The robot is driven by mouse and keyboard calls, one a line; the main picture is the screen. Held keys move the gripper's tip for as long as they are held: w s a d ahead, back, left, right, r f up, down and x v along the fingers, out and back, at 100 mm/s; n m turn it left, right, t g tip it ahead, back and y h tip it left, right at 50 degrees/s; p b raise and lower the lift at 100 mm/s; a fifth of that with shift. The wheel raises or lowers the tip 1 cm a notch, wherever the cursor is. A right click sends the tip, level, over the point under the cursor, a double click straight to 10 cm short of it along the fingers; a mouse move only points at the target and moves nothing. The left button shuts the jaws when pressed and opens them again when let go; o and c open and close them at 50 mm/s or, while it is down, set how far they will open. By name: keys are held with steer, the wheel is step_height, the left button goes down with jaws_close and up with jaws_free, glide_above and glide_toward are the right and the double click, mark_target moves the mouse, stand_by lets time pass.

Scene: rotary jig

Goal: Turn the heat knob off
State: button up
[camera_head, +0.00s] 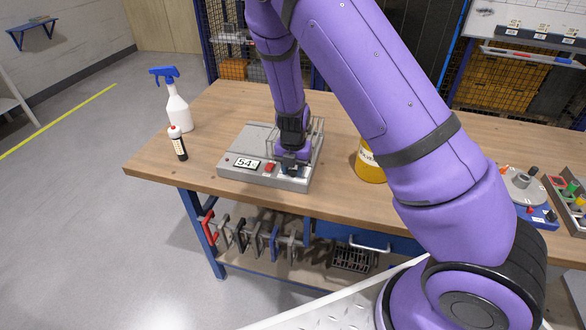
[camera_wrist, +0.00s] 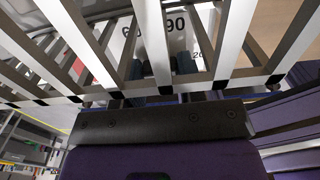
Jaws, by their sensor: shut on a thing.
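The grey heating unit (camera_head: 252,177) stands on the wooden bench, with a display (camera_head: 247,163) reading about 54 and a red switch (camera_head: 270,168) on its sloped front panel. My gripper (camera_head: 290,169) points down at the right part of that panel and is shut on the heat knob, which the gripper hides in the head view. In the wrist view, the dark knob (camera_wrist: 148,69) shows only partly between the blue-grey fingertips, in front of a white dial face (camera_wrist: 185,35) with printed numbers, including 90. The knob's pointer cannot be made out.
A wire guard (camera_head: 319,135) rises beside my gripper; its bars cross the wrist view closely. A yellow can (camera_head: 369,165) stands to the right. The back left bench top is clear.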

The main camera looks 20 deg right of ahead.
mark_target(293, 170)
steer(key=o, duration=0.9)
steer(key=shift+o, duration=0.2)
step_height(293, 170, up, 11)
